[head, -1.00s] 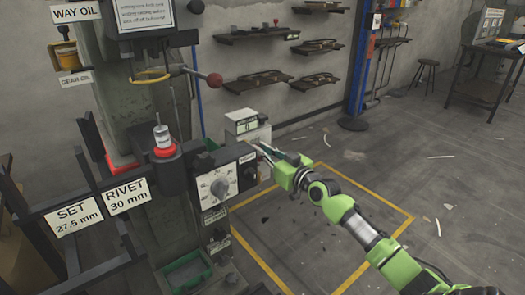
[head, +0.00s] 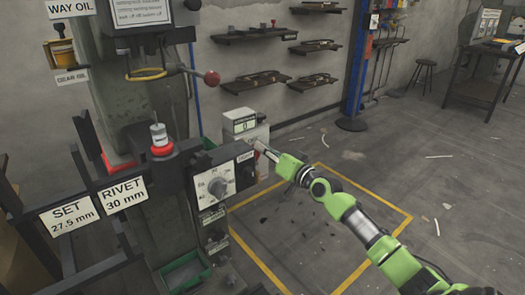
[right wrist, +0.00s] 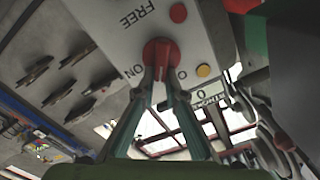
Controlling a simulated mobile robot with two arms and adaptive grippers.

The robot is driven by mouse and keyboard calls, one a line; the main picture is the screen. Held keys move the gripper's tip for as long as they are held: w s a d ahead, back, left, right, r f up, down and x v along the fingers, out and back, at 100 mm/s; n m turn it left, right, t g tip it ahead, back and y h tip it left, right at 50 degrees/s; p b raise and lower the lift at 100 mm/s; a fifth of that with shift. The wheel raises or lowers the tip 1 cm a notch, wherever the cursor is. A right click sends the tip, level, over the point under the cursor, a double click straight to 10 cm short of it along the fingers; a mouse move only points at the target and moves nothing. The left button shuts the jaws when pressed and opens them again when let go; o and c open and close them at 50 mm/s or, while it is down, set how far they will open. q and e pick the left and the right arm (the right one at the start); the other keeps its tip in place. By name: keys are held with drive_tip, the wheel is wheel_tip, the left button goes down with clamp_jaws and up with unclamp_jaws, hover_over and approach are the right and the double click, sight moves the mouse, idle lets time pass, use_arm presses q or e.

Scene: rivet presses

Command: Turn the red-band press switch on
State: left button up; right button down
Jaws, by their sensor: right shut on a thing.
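The press (head: 150,215) stands at the left in the head view, with a red band (head: 118,162) on its column. A light switch panel (right wrist: 110,15) fills the top of the right wrist view, with printed FREE and ON and a partly hidden word beginning with O. A red switch knob (right wrist: 160,48) sits on it. My right gripper (right wrist: 160,72) is shut on this knob, with its fingertips hiding the knob's lower part. In the head view my right gripper (head: 262,148) reaches the side of the press's boxes. My left gripper is not in view.
The panel also has a red button (right wrist: 178,13) and a yellow button (right wrist: 203,71). The floor (head: 320,215) to the right is largely clear.

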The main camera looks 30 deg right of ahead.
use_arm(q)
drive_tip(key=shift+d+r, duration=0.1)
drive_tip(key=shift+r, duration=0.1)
use_arm(e)
drive_tip(key=m, duration=0.3)
drive_tip(key=f+m, duration=0.1)
drive_tip(key=m, duration=0.3)
drive_tip(key=d+f+m, duration=0.1)
drive_tip(key=m, duration=0.3)
use_arm(q)
drive_tip(key=shift+p, duration=0.3)
use_arm(e)
drive_tip(key=c, duration=2.1)
unclamp_jaws()
